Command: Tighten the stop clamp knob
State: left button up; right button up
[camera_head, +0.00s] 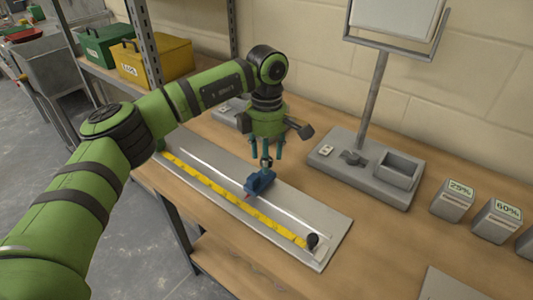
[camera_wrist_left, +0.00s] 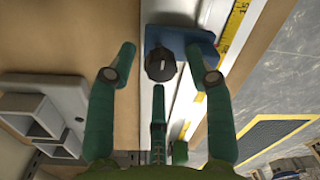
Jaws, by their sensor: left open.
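The blue stop clamp (camera_head: 259,183) sits on the long grey rail plate (camera_head: 325,222), beside the yellow measuring tape (camera_head: 230,197). It also shows in the left wrist view (camera_wrist_left: 203,42). Its dark round knob (camera_wrist_left: 160,66) faces my left gripper. My left gripper (camera_head: 266,154) points down right above the clamp. In the left wrist view my left gripper (camera_wrist_left: 161,52) has its green fingers spread, with the knob between them in the picture. A gap shows on both sides of the knob. I cannot tell how far the fingertips reach down around it. My right gripper is not in view.
A stand with a grey open box (camera_head: 398,170) is at the back right. Grey blocks with percent labels (camera_head: 453,201) stand at the right. A black knob (camera_head: 312,240) is at the rail's near end. Yellow (camera_head: 152,62) and green (camera_head: 107,44) bins sit on the left shelf.

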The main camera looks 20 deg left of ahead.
pick_arm(q)
notch_tip(320, 180, up, 12)
jog(key=shift+w, duration=0.3)
jog(key=shift+a, duration=0.1)
